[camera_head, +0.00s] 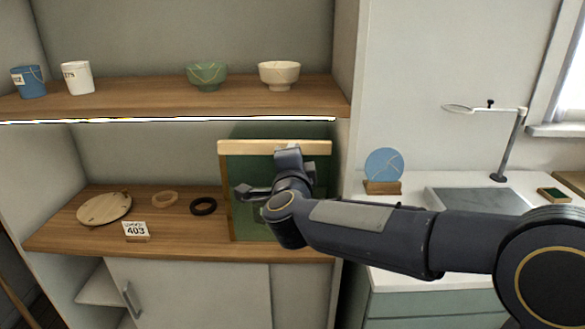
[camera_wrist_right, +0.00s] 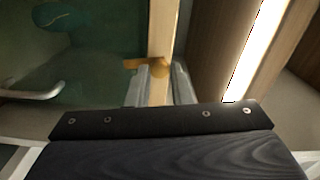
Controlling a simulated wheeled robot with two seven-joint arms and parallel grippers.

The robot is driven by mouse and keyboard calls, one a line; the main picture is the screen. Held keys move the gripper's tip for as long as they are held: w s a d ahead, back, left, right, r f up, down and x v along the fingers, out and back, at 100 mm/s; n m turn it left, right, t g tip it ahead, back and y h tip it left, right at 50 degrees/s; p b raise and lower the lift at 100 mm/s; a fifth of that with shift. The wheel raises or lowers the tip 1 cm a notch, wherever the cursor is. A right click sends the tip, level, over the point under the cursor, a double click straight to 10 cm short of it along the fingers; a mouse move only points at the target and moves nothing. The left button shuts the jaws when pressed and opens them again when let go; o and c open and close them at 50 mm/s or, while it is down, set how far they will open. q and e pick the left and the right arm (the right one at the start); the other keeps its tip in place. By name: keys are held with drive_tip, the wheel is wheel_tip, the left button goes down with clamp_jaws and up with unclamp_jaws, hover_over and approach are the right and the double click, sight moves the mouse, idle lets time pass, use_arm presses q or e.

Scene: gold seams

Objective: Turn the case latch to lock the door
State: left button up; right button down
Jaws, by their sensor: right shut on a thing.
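The case (camera_head: 224,205) stands on the lower shelf in the head view, with a pale wood frame and a dark green front. In the right wrist view its door panel (camera_wrist_right: 100,75) fills the left side, beside a pale wood upright (camera_wrist_right: 162,30). A small orange-brown latch (camera_wrist_right: 133,63) sits at that upright. My right gripper (camera_wrist_right: 160,85) is shut on the latch, one finger on each side. In the head view my right arm and wrist hide the latch and much of the case front. I cannot tell whether the door is fully closed. My left gripper is not in view.
A pale handle (camera_wrist_right: 32,92) sticks out at left in the wrist view. On the lower shelf are a round wooden lid (camera_head: 104,208), a dark ring (camera_head: 204,206), a tan ring (camera_head: 165,198) and a 403 card (camera_head: 136,230). A lit strip (camera_wrist_right: 252,50) runs close beside the gripper.

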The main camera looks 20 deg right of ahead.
drive_tip(key=shift+m+b, duration=0.65)
drive_tip(key=shift+m, duration=0.35)
drive_tip(key=c, duration=1.3)
unclamp_jaws()
drive_tip(key=v, duration=0.8)
